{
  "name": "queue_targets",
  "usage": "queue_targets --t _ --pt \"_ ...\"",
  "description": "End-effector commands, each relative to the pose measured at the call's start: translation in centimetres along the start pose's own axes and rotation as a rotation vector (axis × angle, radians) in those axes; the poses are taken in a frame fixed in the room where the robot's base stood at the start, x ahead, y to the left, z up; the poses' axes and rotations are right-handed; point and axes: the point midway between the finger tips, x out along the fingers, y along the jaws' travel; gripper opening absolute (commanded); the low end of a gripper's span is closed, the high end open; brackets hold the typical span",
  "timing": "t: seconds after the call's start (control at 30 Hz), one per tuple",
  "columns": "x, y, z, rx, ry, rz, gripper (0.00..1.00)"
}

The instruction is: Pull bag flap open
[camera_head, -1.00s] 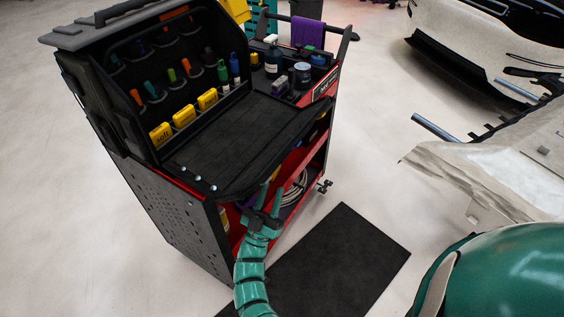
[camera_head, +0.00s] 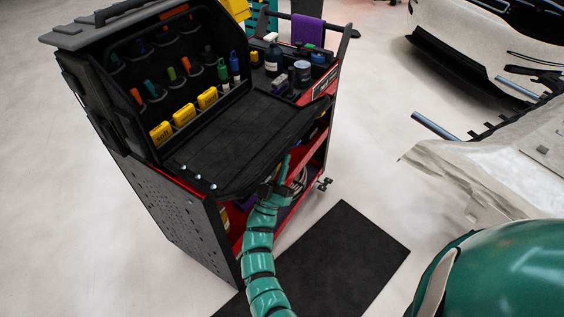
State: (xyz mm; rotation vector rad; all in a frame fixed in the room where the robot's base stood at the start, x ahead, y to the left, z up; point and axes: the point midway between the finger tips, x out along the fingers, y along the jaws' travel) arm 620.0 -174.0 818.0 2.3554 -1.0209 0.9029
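The black tool bag (camera_head: 128,75) stands on top of a red and black cart. Its front flap (camera_head: 235,140) is folded down and lies nearly flat, its curved outer edge reaching past the cart's front. My green gripper (camera_head: 279,173) is just below and in front of that edge, near its middle. One green finger points up close to the edge; the other finger is not clear. I cannot tell whether the gripper touches the flap or how wide its fingers stand.
The bag holds yellow boxes (camera_head: 184,115) and several coloured tools. Bottles (camera_head: 273,58) and a jar stand on the cart behind the flap. The cart's lower red shelves (camera_head: 312,157) are close to my arm. A black mat (camera_head: 345,250) lies on open floor; a car (camera_head: 490,50) stands at right.

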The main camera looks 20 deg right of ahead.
Motion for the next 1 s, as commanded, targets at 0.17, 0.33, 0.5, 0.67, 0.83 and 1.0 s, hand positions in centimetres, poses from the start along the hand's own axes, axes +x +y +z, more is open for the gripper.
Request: queue_targets --t 0.17,0.33,0.5,0.67,0.83,1.0 --pt "-0.01 0.03 0.01 0.000 0.000 0.001 0.00" --pt "-0.02 0.06 0.04 0.000 0.000 0.002 0.00" --pt "-0.02 0.09 0.07 0.000 0.000 0.002 0.00" --pt "-0.03 0.10 0.09 0.000 -0.001 0.003 0.00" --pt "-0.04 0.12 0.11 0.000 -0.001 0.003 0.00" --pt "-0.04 0.13 0.12 -0.001 -0.001 0.003 0.00"
